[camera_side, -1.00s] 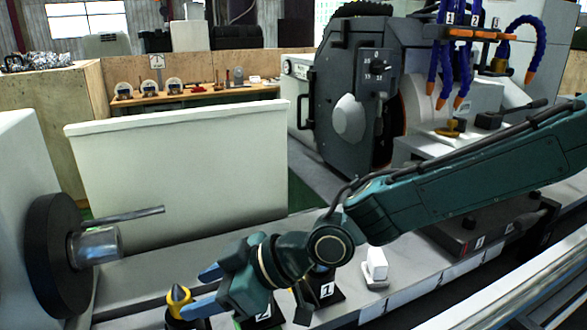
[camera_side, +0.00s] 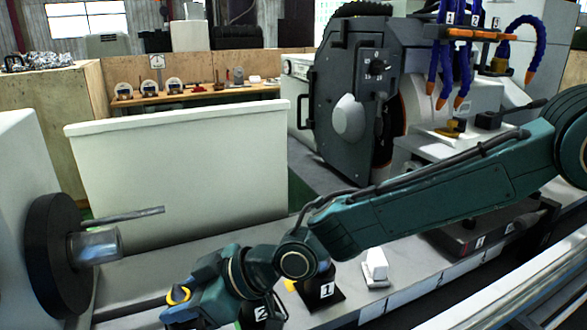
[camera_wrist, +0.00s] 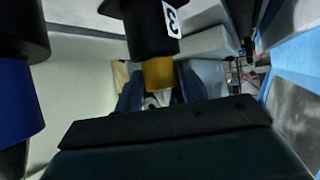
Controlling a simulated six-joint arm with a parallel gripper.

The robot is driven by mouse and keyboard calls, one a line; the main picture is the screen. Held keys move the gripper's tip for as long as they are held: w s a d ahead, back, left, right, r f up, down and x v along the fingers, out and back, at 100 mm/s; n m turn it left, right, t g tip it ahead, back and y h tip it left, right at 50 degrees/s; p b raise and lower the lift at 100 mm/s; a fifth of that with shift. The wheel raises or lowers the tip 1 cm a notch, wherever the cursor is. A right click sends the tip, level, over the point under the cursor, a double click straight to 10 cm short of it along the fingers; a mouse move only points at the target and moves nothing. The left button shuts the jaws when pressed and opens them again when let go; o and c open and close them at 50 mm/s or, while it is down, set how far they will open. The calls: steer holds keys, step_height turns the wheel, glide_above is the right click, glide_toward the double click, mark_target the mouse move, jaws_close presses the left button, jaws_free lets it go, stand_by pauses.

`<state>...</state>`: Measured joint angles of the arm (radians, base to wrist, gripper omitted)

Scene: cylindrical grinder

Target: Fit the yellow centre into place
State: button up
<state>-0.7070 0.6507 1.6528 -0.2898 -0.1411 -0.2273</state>
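The yellow centre (camera_side: 178,295) stands at the lower left of the side view, with only its top showing between the fingers of my gripper (camera_side: 182,297). In the wrist view the yellow centre (camera_wrist: 158,75) projects from a black holder marked 3 (camera_wrist: 145,30). My gripper (camera_wrist: 160,92) has one finger on each side of it and looks open; whether either finger touches it is hard to see. The grey spindle nose (camera_side: 95,246), on a dark round faceplate (camera_side: 48,255), points right at the left edge of the side view.
A rod (camera_side: 122,216) sticks out to the right above the spindle nose. Black holders marked 2 (camera_side: 262,314) and 1 (camera_side: 325,290) stand right of and beside my wrist. A white block (camera_side: 375,265) is further right. A pale panel (camera_side: 180,170) stands behind.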

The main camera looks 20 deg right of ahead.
steer(key=shift+r, duration=0.1)
jaws_close()
steer(key=shift+r, duration=3.8)
